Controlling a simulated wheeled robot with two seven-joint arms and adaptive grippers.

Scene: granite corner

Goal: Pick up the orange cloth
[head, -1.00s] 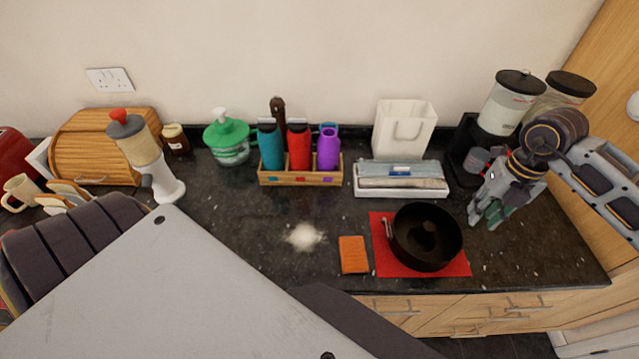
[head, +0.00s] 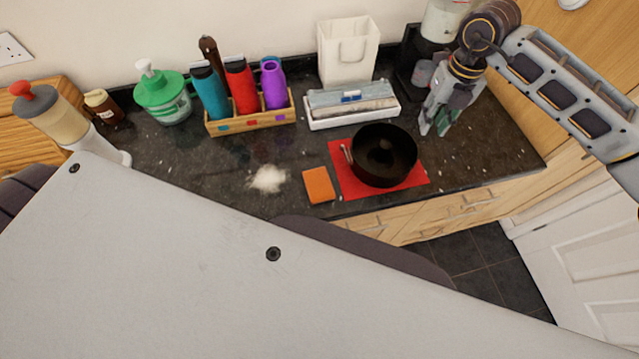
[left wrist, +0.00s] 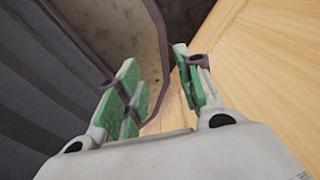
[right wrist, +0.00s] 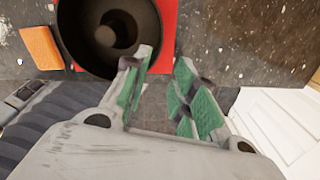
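The orange cloth (head: 319,185) lies flat on the dark counter near its front edge, just left of the red mat. It also shows in the right wrist view (right wrist: 41,47) at the upper left. My right gripper (head: 437,122) points down at the right of the black pan, well apart from the cloth. In the right wrist view its green-padded fingers (right wrist: 165,72) are apart with nothing between them. My left gripper is out of the head view. In the left wrist view its fingers (left wrist: 155,68) are apart and empty, near wooden and dark surfaces.
A black pan (head: 384,155) stands on a red mat (head: 345,180) beside the cloth. White powder (head: 268,179) lies left of the cloth. A bottle rack (head: 252,117), a white tray (head: 352,112) and a white bag (head: 347,50) line the back.

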